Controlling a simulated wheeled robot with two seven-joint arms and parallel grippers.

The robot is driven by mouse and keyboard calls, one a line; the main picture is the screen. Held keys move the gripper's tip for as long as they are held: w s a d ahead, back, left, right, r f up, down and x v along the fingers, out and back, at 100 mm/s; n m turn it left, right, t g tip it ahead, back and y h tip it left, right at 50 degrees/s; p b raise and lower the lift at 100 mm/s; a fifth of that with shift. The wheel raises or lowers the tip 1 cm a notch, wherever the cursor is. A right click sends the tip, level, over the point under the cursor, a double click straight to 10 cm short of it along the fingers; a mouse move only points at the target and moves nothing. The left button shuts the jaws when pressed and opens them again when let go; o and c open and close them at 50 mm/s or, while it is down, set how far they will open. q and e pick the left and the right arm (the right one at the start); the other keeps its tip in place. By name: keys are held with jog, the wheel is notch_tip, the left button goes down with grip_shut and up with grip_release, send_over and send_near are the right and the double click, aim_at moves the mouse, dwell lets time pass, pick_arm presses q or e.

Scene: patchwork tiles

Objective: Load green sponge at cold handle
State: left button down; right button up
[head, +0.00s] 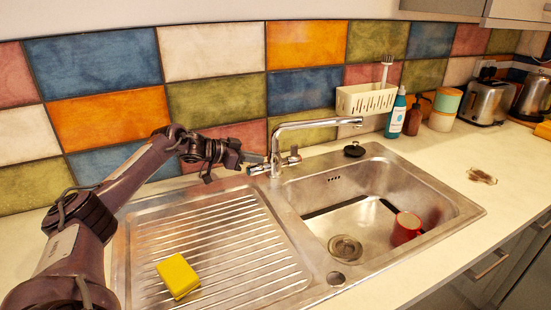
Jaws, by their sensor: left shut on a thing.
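The chrome tap (276,150) stands at the back of the sink, with a left handle (257,169) and a right handle (292,158). My left gripper (246,159) reaches in from the left and is shut at the tap's left handle; the contact is small and partly hidden. A yellow sponge (178,276) lies on the ribbed drainboard (220,242), well below and apart from the gripper. No plainly green sponge shows. I cannot tell which handle is the cold one. My right gripper is not in view.
The basin holds a red mug (406,228) lying at its right. A cream caddy (366,100) with a brush, a blue bottle (396,113), a brown bottle (413,119) and a toaster (487,101) stand at the back right. The counter right of the basin is mostly clear.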

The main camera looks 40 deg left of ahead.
pick_arm(q)
jog(key=shift+s+d+f+m+t+y+b, duration=0.25)
jog(key=shift+d+f+m+t+y+b, duration=0.1)
jog(key=shift+m+b, duration=0.3)
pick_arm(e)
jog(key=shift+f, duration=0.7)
pick_arm(q)
jog(key=shift+d+r+m+y+b, duration=0.15)
jog(key=shift+m+y+b, duration=0.1)
jog(key=shift+m+b, duration=0.1)
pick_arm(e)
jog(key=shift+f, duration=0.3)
pick_arm(q)
jog(key=shift+r, duration=0.15)
jog(key=c, duration=1.6)
grip_release()
jog(key=shift+s, duration=0.15)
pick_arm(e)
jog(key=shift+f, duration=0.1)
